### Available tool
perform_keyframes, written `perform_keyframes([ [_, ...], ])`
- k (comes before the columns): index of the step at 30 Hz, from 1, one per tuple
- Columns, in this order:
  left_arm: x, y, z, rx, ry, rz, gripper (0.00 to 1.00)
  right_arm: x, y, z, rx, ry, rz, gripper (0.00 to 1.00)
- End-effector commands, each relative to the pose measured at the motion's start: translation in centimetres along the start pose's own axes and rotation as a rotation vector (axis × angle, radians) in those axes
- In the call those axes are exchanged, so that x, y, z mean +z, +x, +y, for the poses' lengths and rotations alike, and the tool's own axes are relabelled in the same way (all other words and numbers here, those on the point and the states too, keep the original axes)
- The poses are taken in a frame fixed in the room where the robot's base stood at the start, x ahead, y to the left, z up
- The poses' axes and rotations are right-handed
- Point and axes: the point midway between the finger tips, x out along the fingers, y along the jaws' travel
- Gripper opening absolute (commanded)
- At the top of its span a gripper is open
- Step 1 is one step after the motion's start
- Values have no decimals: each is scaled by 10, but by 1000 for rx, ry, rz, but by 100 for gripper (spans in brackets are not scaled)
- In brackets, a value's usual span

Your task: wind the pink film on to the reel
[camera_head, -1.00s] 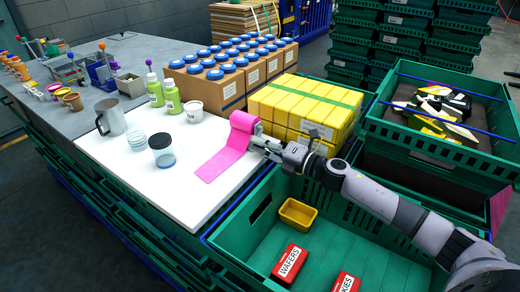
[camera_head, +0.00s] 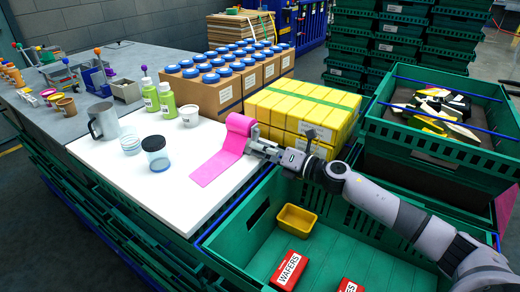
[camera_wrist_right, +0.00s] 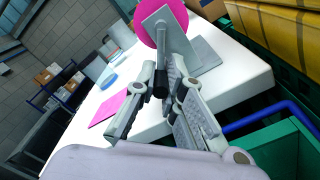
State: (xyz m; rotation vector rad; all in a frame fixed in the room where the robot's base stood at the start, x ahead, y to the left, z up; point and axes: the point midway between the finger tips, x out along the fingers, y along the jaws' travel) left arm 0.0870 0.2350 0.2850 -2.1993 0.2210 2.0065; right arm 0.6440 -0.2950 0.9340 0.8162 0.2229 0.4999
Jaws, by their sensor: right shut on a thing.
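The pink film is wound as a roll on the reel (camera_head: 239,126) near the right edge of the white board. A flat tail of pink film (camera_head: 212,170) runs from it toward the front left over the board. In the right wrist view the reel shows as a pink disc (camera_wrist_right: 178,10) behind a grey stand (camera_wrist_right: 204,56) with a crank. My right gripper (camera_head: 252,147) is beside the reel. In its wrist view the gripper (camera_wrist_right: 161,88) is shut on the dark crank handle (camera_wrist_right: 161,79). My left gripper is not in view.
The white board (camera_head: 110,165) holds a grey mug (camera_head: 103,121), a black-lidded jar (camera_head: 155,153) and green bottles (camera_head: 167,99). Yellow packs (camera_head: 300,110) stand behind my right arm. A green crate (camera_head: 330,245) with red packs is in front. The board's front is clear.

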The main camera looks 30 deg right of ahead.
Motion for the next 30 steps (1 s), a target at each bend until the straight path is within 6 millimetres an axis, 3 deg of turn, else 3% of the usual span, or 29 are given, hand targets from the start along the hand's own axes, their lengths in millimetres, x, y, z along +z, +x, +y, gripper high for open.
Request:
perform_keyframes([
  [5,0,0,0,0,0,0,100,0,0,0,0,0,0,0],
  [6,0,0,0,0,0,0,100,0,0,0,0,0,0,12],
  [15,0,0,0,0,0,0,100,0,0,0,0,1,0,31],
  [30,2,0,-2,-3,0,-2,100,-1,0,-2,-4,2,1,31],
])
